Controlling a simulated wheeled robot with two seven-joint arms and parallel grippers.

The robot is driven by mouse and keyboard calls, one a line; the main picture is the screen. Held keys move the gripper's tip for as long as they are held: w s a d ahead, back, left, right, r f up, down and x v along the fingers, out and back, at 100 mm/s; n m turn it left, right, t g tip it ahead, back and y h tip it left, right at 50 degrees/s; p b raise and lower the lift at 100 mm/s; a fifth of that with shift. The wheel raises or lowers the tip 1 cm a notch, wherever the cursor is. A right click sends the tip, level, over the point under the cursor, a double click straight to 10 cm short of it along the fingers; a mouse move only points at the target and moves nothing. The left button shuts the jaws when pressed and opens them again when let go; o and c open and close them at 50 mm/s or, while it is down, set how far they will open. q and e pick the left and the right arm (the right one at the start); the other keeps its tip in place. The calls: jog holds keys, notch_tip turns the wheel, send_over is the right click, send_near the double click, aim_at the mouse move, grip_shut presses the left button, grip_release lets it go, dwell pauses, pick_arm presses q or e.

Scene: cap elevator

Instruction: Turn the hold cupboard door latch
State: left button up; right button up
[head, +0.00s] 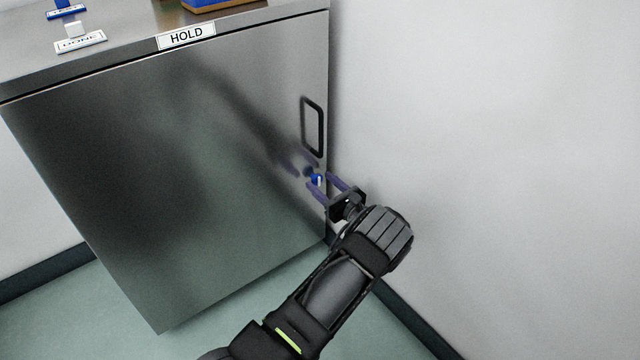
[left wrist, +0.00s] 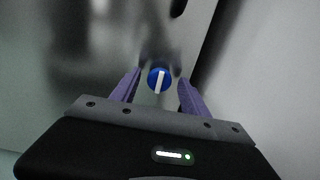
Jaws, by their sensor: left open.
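The hold cupboard (head: 170,170) is a steel cabinet with a "HOLD" label (head: 186,36) on its top edge. Its door is shut. The latch (head: 316,179) is a small round blue knob with a white bar, low on the door's right side below the handle. In the left wrist view the latch (left wrist: 159,79) shows whole, its white bar close to upright. My left gripper (head: 322,182) is open, its two purple fingers on either side of the latch. In the left wrist view the fingers (left wrist: 157,92) stand apart from the knob with gaps. My right gripper is out of view.
A black-framed handle (head: 312,127) is on the door above the latch. A plain pale wall (head: 490,130) stands close at the right of the cupboard. On the cupboard top are a "DONE" sign (head: 80,42), a blue-based sign (head: 67,11) and a blue tray (head: 225,5).

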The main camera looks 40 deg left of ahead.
pick_arm(q)
jog(key=shift+w+a, duration=0.2)
jog(key=shift+a, duration=0.45)
grip_shut()
